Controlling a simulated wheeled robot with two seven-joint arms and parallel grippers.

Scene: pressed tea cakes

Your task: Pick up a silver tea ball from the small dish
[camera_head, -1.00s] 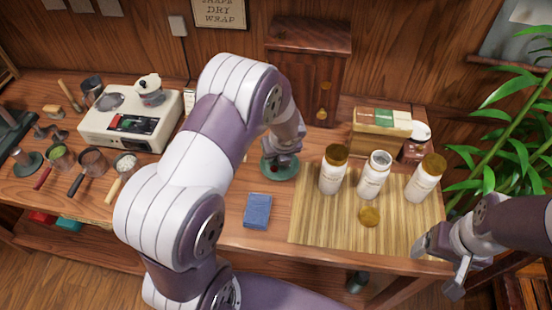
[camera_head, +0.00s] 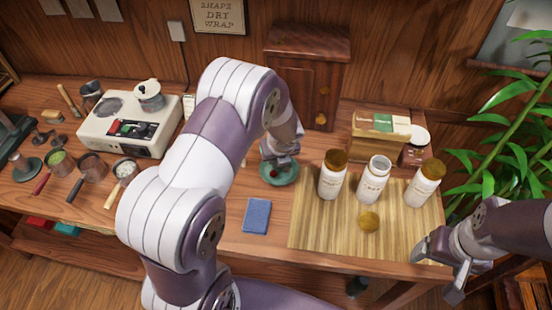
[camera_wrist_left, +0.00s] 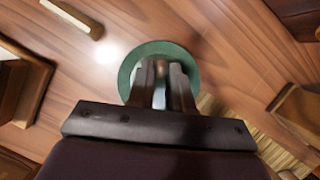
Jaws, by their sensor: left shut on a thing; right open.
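The small green dish (camera_head: 292,179) stands on the table near the middle in the head view, and it also shows in the left wrist view (camera_wrist_left: 126,75). My left gripper (camera_head: 277,166) is over the dish. In the left wrist view my left gripper (camera_wrist_left: 162,78) has its fingers close together, shut on a small silver tea ball (camera_wrist_left: 160,68) that shows only partly between them. My right gripper (camera_head: 440,268) is open and empty beyond the table's right front edge.

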